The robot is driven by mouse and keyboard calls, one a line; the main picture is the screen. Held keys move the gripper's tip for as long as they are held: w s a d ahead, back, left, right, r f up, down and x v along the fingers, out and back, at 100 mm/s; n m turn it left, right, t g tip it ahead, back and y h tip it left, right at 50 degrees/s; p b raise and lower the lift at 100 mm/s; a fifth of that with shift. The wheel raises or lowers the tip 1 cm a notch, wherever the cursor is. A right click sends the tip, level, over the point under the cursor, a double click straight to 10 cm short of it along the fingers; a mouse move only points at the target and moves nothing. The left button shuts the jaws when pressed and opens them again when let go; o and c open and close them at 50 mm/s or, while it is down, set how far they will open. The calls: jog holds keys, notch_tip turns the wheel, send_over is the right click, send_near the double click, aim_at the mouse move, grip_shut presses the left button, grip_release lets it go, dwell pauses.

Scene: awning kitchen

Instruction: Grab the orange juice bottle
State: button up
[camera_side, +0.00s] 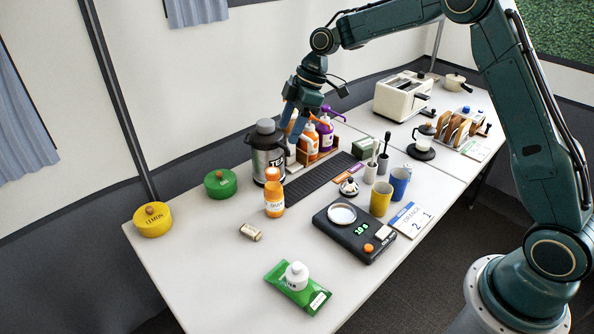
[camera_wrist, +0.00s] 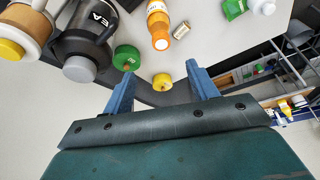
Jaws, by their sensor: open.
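The orange juice bottle (camera_side: 273,196), orange with a white label and orange cap, stands upright on the table in front of the steel tea flask (camera_side: 266,160). It also shows in the wrist view (camera_wrist: 158,24) at the top centre, beyond my fingertips. My gripper (camera_side: 294,122) is open and empty. In the side view it hangs above and behind the bottle, near the flask and the pump bottles, clear of the juice bottle. In the wrist view its blue fingers (camera_wrist: 160,70) are spread apart with nothing held between them.
Pump bottles (camera_side: 326,132) stand in a wooden caddy beside the flask. A green tin (camera_side: 220,183), a yellow lemon tin (camera_side: 153,219) and a cork (camera_side: 250,232) lie around the juice bottle. A scale (camera_side: 352,236) and cups (camera_side: 381,198) stand to its right. The table's front left is mostly clear.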

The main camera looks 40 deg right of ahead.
aim_at(273, 171)
jog(key=shift+x, duration=4.35)
jog(key=shift+s, duration=0.1)
jog(key=shift+x, duration=2.6)
jog(key=shift+s, duration=0.15)
grip_shut()
